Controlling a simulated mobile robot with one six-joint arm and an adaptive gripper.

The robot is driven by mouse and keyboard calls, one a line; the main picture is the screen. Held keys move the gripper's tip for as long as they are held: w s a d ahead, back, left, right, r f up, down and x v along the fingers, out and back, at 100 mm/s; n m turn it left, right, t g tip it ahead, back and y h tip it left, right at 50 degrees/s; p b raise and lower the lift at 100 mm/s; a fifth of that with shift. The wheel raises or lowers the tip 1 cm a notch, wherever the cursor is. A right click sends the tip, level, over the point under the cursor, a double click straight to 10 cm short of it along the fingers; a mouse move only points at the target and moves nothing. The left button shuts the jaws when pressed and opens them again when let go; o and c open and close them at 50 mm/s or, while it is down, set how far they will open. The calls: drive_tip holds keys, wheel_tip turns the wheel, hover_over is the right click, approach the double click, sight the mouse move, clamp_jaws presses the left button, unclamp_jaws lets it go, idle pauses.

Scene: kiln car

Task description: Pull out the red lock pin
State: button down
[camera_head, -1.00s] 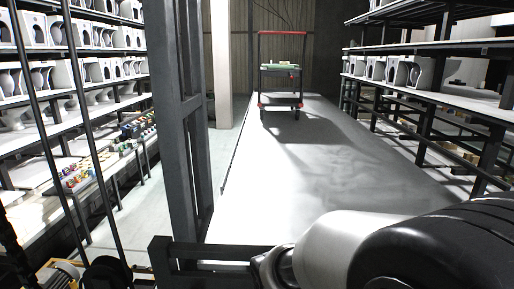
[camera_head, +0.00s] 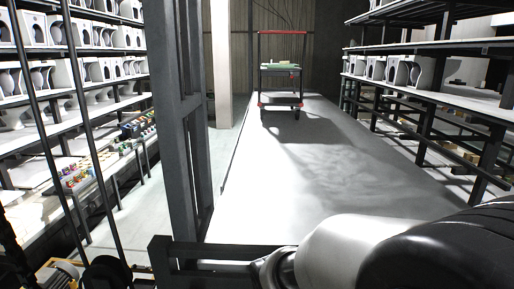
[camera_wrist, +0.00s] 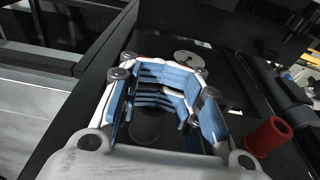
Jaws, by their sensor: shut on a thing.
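A red cylinder (camera_wrist: 267,137), which looks like the red lock pin, stands at the right of the wrist view, beside a dark frame part. My gripper (camera_wrist: 165,85), with blue-lined fingers, is left of the red cylinder and apart from it in the picture. The fingers are closed around a dark part (camera_wrist: 148,122), mostly hidden between them; I cannot tell what it is. In the head view my gripper and the red cylinder do not show; my arm covers the lower right.
A dark upright post (camera_head: 187,120) and crossbar (camera_head: 225,252) stand close in front. A cart with a red handle (camera_head: 282,66) stands far down the aisle. Loaded shelves line the left (camera_head: 75,75) and right (camera_head: 470,45). The floor between (camera_head: 290,170) is clear.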

drive_tip(key=shift+s, duration=1.05)
idle(0.4)
drive_tip(key=c, duration=1.1)
unclamp_jaws()
wheel_tip(320, 180, up, 11)
drive_tip(key=s, duration=0.2)
drive_tip(key=s+d+f+t+b, duration=0.1)
drive_tip(key=s+d+f+b, duration=0.2)
drive_tip(key=s+b, duration=0.1)
drive_tip(key=s+d+f+b, duration=0.3)
drive_tip(key=s+d+b, duration=0.1)
drive_tip(key=b, duration=0.1)
drive_tip(key=s+d+f+t+b, duration=0.1)
drive_tip(key=s+d+f+b, duration=0.2)
drive_tip(key=s+f+b, duration=0.1)
drive_tip(key=shift+d+t+b, duration=0.3)
drive_tip(key=shift+d+b, duration=0.05)
drive_tip(key=shift+b, duration=0.15)
drive_tip(key=shift+w, duration=0.1)
